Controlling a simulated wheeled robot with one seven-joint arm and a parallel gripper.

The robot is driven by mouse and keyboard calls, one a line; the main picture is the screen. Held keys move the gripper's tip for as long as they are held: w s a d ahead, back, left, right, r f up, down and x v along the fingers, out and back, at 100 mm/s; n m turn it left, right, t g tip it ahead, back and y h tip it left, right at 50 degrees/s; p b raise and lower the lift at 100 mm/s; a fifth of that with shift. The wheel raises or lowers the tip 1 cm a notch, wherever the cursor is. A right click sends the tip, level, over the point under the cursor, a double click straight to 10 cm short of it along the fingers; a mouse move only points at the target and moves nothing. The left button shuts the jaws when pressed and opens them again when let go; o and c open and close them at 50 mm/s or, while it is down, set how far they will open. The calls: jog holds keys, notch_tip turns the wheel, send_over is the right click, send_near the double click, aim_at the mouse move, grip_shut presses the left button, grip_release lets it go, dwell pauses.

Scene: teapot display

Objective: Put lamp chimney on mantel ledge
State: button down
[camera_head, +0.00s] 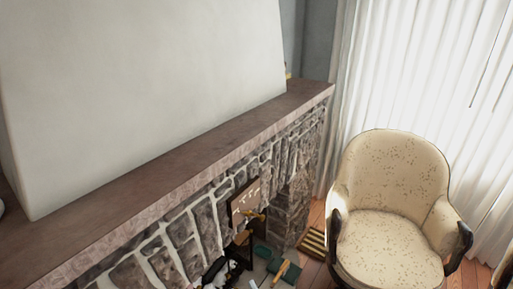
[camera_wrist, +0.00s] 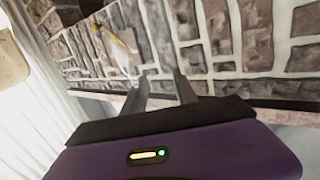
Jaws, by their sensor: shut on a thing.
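The mantel ledge (camera_head: 200,148) runs diagonally across the head view, a brown shelf on top of a stone fireplace front, with its visible top mostly bare. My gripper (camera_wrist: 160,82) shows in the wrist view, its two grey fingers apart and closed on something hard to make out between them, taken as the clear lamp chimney. The chimney's outline is not distinct in either view. The gripper is not in the head view. Its distance from the ledge cannot be told.
A white chimney breast (camera_head: 150,80) rises behind the ledge. A spotted cream armchair (camera_head: 390,185) stands at the right before white curtains (camera_head: 420,70). Several small items, among them a green one (camera_head: 288,271), lie by the hearth. The stone wall (camera_wrist: 240,35) fills much of the wrist view.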

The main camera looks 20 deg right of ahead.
jog(key=s+d+f, duration=0.3)
jog(key=d+f, duration=0.4)
jog(key=f, duration=0.5)
jog(key=shift+s+d+h, duration=0.15)
jog(key=shift+s+h, duration=0.15)
jog(key=shift+s, duration=0.1)
jog(key=shift+f, duration=0.1)
